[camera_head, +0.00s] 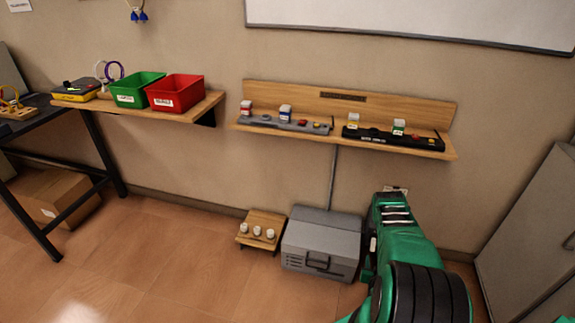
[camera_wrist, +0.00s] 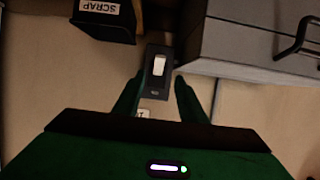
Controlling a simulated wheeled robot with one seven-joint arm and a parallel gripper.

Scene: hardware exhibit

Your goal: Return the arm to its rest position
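My green arm reaches in from the lower right of the head view, and its far end (camera_head: 393,212) is beside a grey toolbox. In the wrist view the two dark green fingers of my gripper (camera_wrist: 160,80) stand apart with a gap between them. A small dark block with a white piece on it (camera_wrist: 159,68) shows in that gap. I see no clear contact between the fingers and the block, and the picture is dark there.
The grey toolbox (camera_head: 320,245) stands on the floor left of my arm, next to a small wooden stand (camera_head: 260,229). A wall shelf (camera_head: 345,137) with devices is above. A dark SCRAP bin (camera_wrist: 105,22) is close in the wrist view. Open floor lies to the left.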

